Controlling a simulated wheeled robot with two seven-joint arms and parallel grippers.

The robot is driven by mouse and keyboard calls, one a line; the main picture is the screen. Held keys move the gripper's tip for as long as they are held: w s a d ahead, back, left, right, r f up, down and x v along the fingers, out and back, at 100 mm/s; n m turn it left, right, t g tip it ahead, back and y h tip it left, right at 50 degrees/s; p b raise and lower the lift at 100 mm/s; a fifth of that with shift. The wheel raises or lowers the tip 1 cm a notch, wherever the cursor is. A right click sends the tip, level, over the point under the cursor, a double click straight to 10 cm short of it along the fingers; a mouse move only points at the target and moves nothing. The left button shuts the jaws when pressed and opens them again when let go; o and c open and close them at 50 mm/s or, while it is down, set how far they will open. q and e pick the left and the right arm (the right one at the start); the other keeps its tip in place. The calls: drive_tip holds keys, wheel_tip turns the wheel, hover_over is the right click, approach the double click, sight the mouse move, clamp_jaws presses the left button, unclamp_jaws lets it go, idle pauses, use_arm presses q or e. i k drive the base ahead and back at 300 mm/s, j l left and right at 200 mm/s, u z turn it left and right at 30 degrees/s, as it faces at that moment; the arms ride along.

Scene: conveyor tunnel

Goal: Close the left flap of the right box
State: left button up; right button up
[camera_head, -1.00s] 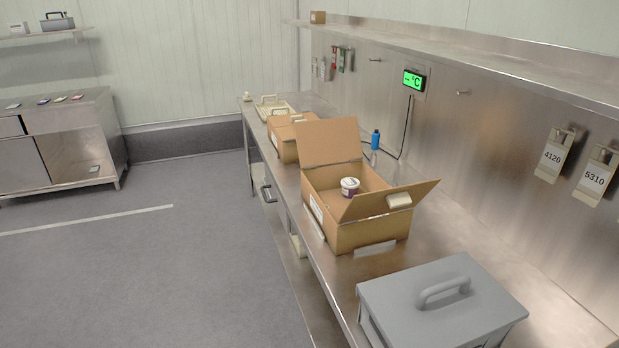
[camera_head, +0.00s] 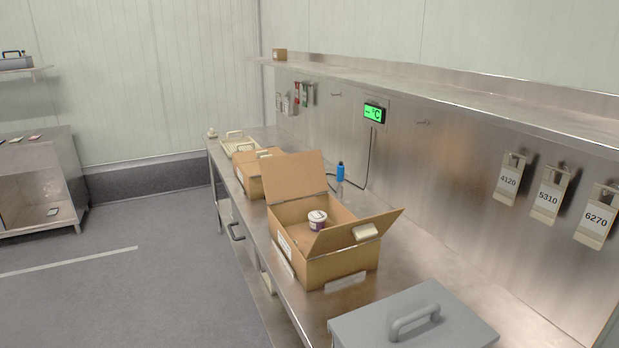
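An open cardboard box (camera_head: 330,268) stands on the steel counter. Its left flap (camera_head: 295,176) stands up, leaning back on the far-left side. A white and purple tub (camera_head: 317,220) shows inside the box. A second cardboard box (camera_head: 250,182) stands farther back on the counter, partly hidden behind the raised left flap. Neither of my grippers shows in the view.
A grey lidded case with a handle (camera_head: 415,318) sits at the near end of the counter (camera_head: 432,262). A light tray (camera_head: 238,143) lies at the far end. A blue bottle (camera_head: 340,172) stands behind the open box. Open floor (camera_head: 130,290) lies to the left.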

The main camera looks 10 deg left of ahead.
sight(288, 177)
drive_tip(key=i+j+z, duration=0.1)
drive_tip(key=z, duration=0.35)
drive_tip(key=j+z, duration=0.25)
drive_tip(key=z, duration=0.15)
drive_tip(key=i+j+z, duration=0.15)
drive_tip(key=j+z, duration=0.2)
drive_tip(key=j, duration=0.55)
drive_tip(key=j+z, duration=0.4)
drive_tip(key=j, duration=1.65)
drive_tip(key=k+j+z, duration=0.1)
drive_tip(key=j, duration=2.2)
drive_tip(key=k+z, duration=0.05)
